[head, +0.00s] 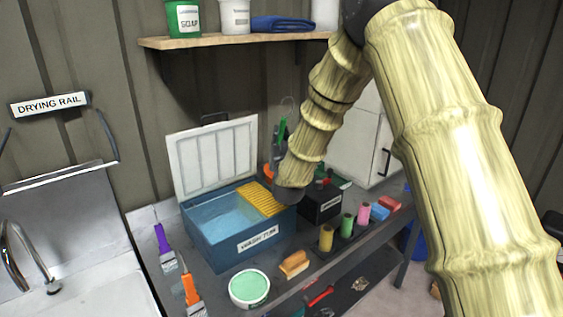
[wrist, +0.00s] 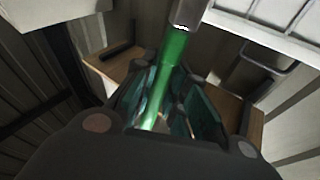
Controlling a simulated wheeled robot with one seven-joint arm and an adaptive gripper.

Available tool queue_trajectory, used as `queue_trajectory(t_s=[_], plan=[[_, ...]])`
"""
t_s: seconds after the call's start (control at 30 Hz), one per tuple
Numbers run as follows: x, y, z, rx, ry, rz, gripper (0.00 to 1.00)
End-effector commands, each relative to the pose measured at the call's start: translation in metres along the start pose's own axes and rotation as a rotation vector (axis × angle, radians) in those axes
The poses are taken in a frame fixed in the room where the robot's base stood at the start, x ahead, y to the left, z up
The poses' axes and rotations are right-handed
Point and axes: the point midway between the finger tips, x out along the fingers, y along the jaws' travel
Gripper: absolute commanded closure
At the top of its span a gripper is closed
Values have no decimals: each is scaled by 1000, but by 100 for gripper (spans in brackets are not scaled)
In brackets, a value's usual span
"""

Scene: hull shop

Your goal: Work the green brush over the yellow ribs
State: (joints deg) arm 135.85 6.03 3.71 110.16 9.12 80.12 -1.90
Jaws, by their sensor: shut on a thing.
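The green brush shows in the wrist view as a green handle (wrist: 172,62) with a metal ferrule at the top edge; its bristles are out of that frame. My gripper (wrist: 163,100) is shut on the handle. In the head view a bit of green (head: 283,128) shows beside my gripper (head: 276,145), which is partly hidden behind my arm. The yellow ribs (head: 258,199) lie in the right part of the blue wash tub (head: 215,252). The brush is above and behind the ribs, apart from them.
The tub's white lid (head: 215,157) stands open at the back. A purple brush (head: 161,238), an orange brush (head: 190,288), a round container (head: 249,288), a wooden brush (head: 294,264) and several coloured rolls stand around the tub. A black box (head: 319,203) is right of it. A shelf (head: 235,41) hangs above.

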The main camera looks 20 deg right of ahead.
Motion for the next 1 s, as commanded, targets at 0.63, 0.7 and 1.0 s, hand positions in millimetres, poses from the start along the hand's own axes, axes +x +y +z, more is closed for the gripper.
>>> queue_trajectory(t_s=[0.63, 0.7, 1.0], plan=[[-18, 15, 67, -1, 0, 4, 100], [-18, 16, 68, -1, 0, 5, 100], [-23, 19, 87, -1, -2, 5, 100]])
